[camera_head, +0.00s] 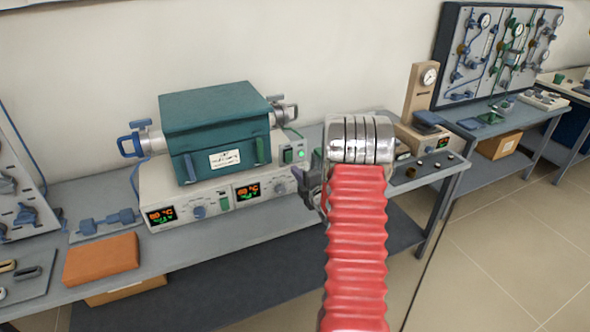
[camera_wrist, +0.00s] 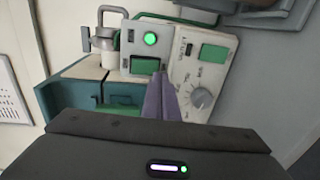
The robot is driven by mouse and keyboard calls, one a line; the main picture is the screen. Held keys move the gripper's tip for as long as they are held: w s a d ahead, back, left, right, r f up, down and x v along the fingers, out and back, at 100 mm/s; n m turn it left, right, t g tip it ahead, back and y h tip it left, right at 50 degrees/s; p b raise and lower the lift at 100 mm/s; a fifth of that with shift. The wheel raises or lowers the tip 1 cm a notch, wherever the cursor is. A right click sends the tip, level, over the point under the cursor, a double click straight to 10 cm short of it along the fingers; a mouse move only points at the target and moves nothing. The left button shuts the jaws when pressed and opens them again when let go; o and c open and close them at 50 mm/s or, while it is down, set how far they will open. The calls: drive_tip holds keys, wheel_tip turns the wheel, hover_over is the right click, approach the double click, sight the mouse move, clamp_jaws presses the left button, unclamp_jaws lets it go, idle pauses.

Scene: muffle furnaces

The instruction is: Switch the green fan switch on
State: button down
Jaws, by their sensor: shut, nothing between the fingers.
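A green rocker switch (camera_head: 288,155) sits on a small grey panel at the right end of the teal furnace (camera_head: 215,130). A lit green lamp (camera_head: 301,154) is beside it. In the wrist view, the switch (camera_wrist: 145,65) lies below the glowing lamp (camera_wrist: 150,39). My gripper (camera_wrist: 162,76) is shut and empty, its purple-grey fingertips at the lower right edge of that switch; I cannot tell if they touch it. A second green switch (camera_wrist: 213,53) is on the lighter control panel to the right. In the head view, my gripper is mostly hidden behind the arm.
The control base (camera_head: 165,190) below the furnace has lit displays and knobs; one knob (camera_wrist: 200,97) is right of my fingertips. An orange block (camera_head: 101,258) lies at the front left of the bench. A gauge stand (camera_head: 420,95) is to the right.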

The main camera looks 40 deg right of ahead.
drive_tip(key=s+a+f, duration=0.1)
drive_tip(key=s+a, duration=0.1)
drive_tip(key=s, duration=0.8)
drive_tip(key=shift+a+f, duration=0.2)
drive_tip(key=shift+a, duration=0.15)
drive_tip(key=s+d+f+m+g, duration=0.1)
drive_tip(key=s+f+m+g, duration=0.3)
drive_tip(key=f, duration=0.4)
drive_tip(key=s+a+f+m+g, duration=0.1)
drive_tip(key=s+a+m+g, duration=0.3)
drive_tip(key=s+m+g, duration=0.35)
drive_tip(key=s+a+r+m+y, duration=0.1)
drive_tip(key=s+a+r, duration=0.2)
drive_tip(key=a+r, duration=0.6)
drive_tip(key=s+a+r+m+y, duration=0.1)
drive_tip(key=s+a+r, duration=0.3)
drive_tip(key=a+r, duration=0.6)
drive_tip(key=s+a+r+m+t+y, duration=0.1)
drive_tip(key=s+a+r, duration=0.3)
drive_tip(key=a+r, duration=0.5)
drive_tip(key=a+y, duration=0.1)
drive_tip(key=a, duration=0.8)
drive_tip(key=shift+a+r+y, duration=0.2)
drive_tip(key=shift+a+y, duration=0.05)
drive_tip(key=shift+y, duration=0.05)
